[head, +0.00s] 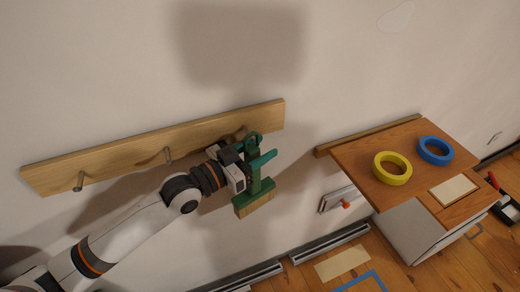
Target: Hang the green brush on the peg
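The green brush (256,186) hangs upright, with a ring at its top and pale bristles at its lower end. My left gripper (252,164) is closed around the brush's handle below the ring. The wooden peg board (120,158) is on the wall, with a left peg (79,180) and a middle peg (168,156) bare. The brush's ring is in front of the board's right end, where a peg is mostly hidden. I cannot tell whether the ring is around that peg. My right gripper is not in view.
The wall above the board is clear.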

